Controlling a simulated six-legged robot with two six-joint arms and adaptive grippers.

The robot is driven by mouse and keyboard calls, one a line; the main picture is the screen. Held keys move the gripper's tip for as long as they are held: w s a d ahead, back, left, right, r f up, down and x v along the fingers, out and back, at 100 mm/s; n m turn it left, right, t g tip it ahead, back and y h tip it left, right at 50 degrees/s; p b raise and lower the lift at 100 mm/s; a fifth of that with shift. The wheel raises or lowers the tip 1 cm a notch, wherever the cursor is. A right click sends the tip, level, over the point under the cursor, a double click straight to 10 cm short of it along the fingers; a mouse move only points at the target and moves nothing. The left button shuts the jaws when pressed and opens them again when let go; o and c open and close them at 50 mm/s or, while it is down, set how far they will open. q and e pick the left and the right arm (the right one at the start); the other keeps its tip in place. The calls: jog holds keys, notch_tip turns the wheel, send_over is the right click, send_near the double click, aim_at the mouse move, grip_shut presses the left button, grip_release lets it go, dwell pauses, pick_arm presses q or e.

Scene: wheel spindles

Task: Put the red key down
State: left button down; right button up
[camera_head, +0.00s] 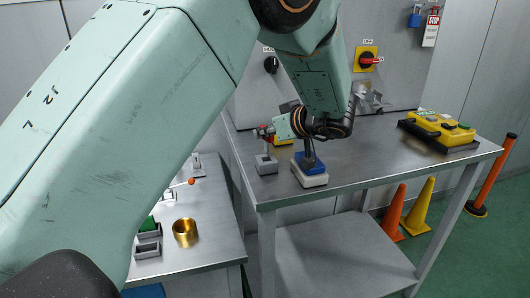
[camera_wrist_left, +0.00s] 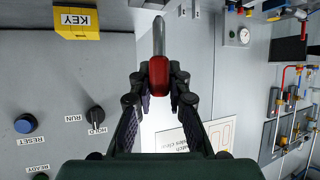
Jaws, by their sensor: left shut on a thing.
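My left gripper (camera_head: 272,132) is shut on the red key (camera_head: 261,131) and holds it in the air above the table, in front of the grey panel. In the left wrist view the red key (camera_wrist_left: 158,77) is between the fingertips, its metal shaft pointing away from the gripper. A yellow block marked KEY (camera_wrist_left: 76,19) is on the panel at the upper left there, apart from the key. My right gripper is not in view.
The metal table (camera_head: 370,150) bears a grey block (camera_head: 266,164), a blue and white block (camera_head: 310,173) and a yellow case (camera_head: 440,128). A lower bench (camera_head: 205,250) holds a brass ring (camera_head: 185,231). The panel has a RESET button (camera_wrist_left: 25,123) and a black knob (camera_wrist_left: 95,115).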

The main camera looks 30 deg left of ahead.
aim_at(267, 147)
pick_arm(q)
jog(key=shift+a+f, duration=0.15)
jog(key=shift+f, duration=0.45)
notch_tip(267, 147, down, 2)
jog(key=shift+f+b, duration=0.25)
jog(key=shift+b, duration=0.2)
jog(key=shift+f, duration=0.35)
jog(key=c, duration=1.3)
grip_release()
jog(key=shift+f, duration=0.15)
